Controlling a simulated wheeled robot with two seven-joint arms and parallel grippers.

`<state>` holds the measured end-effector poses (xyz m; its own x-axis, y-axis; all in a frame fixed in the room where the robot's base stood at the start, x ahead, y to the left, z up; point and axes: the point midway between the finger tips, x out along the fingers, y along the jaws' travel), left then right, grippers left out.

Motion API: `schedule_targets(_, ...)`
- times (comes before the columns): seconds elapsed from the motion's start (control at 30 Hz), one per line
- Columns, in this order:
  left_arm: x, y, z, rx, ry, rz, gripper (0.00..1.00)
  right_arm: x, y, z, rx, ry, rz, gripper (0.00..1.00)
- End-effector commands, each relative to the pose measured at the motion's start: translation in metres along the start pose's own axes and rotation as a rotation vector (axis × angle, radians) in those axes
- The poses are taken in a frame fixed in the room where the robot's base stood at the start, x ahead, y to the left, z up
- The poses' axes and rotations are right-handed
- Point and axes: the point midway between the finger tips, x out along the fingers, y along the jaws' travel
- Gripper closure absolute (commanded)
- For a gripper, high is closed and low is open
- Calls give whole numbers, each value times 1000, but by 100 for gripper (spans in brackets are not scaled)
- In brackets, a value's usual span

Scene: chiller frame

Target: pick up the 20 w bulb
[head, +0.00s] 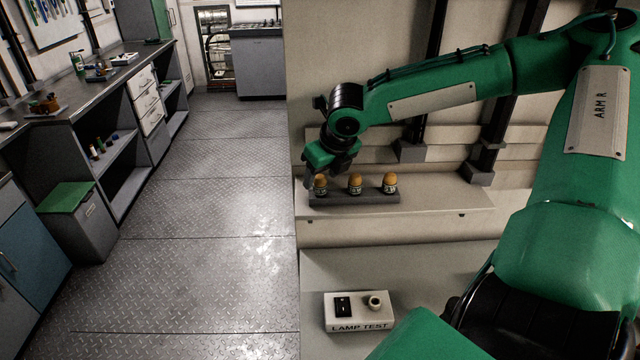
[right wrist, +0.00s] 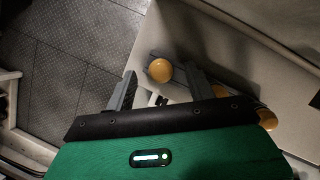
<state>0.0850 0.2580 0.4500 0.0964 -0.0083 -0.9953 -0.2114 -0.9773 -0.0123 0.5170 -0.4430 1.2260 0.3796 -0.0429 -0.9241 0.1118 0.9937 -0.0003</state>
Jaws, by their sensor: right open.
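Three amber round-topped bulbs stand upright in a row in a dark rack (head: 362,199) on the ledge: a left one (head: 320,187), a middle one (head: 355,184) and a right one (head: 390,183). Each has a pale label, too small to read, so I cannot tell which is the 20 W bulb. My right gripper (head: 322,171) is over the left bulb, pointing down. In the right wrist view its fingers (right wrist: 160,78) are apart, with one bulb (right wrist: 160,70) showing in the gap near the tips. I cannot tell whether they touch it. My left gripper is out of view.
A white lamp test box (head: 358,325) with a switch and a socket sits on the lower surface in front. Dark uprights (head: 490,130) stand behind the ledge. The ledge right of the rack (head: 450,200) is clear. A workbench (head: 95,80) runs along the far left.

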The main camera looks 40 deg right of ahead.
Motion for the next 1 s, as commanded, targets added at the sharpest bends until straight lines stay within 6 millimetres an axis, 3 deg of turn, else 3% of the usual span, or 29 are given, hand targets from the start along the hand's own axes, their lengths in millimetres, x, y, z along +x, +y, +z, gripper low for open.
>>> schedule_targets(0.3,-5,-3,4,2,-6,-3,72,28,-1,-3,1,1,0,45)
schedule_targets(0.63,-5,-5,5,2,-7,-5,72,32,-1,-2,1,0,1,45)
schedule_targets(0.67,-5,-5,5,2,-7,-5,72,32,-1,-2,1,0,1,47)
schedule_targets(0.9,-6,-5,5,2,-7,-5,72,32,-1,-3,1,0,1,93)
schedule_targets(1.0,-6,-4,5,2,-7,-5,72,32,-1,-2,1,0,1,93)
